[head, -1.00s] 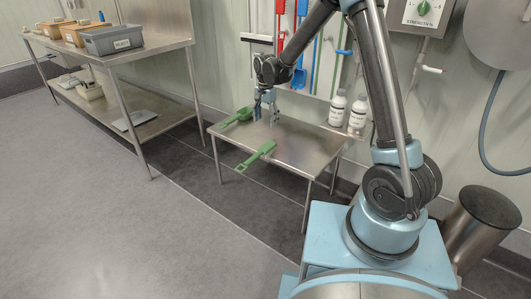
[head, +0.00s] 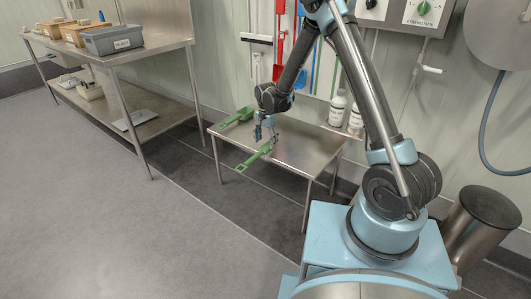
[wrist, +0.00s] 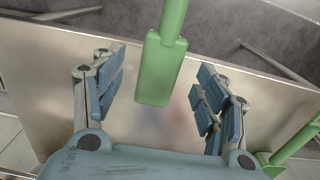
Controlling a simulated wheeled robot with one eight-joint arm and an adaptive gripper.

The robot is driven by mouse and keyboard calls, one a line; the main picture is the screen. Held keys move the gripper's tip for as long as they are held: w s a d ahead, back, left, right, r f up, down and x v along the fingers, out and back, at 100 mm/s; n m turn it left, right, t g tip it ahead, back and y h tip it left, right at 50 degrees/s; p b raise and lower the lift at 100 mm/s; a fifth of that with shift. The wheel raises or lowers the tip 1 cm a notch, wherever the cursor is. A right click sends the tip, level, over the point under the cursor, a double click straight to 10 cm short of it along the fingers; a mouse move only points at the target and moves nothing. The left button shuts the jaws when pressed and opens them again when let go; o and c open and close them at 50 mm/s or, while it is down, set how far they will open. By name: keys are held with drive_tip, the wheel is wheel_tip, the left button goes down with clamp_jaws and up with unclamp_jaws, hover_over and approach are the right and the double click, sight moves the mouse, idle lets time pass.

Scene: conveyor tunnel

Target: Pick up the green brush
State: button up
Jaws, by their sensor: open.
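The green brush (head: 256,156) lies on the steel table (head: 312,152) at its front left edge, its handle sticking out past the edge. In the wrist view, the brush's rectangular green block (wrist: 159,70) lies between my spread fingers. My gripper (head: 265,138) is open and empty, just above the block end of the brush; it also shows in the wrist view (wrist: 165,90). No contact shows. The underside of the brush is hidden.
A second green tool (head: 236,117) lies at the table's left back corner; part of it shows in the wrist view (wrist: 292,147). White bottles (head: 338,107) stand at the back right. A steel workbench (head: 150,50) with boxes is on the left. The table's middle is clear.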

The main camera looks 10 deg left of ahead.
sight(266, 147)
drive_tip(key=shift+w+f, duration=0.2)
drive_tip(key=shift+f, duration=2.35)
drive_tip(key=shift+c, duration=0.3)
drive_tip(key=c, duration=1.4)
drive_tip(key=shift+r, duration=0.15)
wheel_tip(266, 147, up, 10)
drive_tip(key=shift+f, duration=0.1)
drive_tip(key=o, duration=0.7)
drive_tip(key=shift+c, duration=0.2)
clamp_jaws()
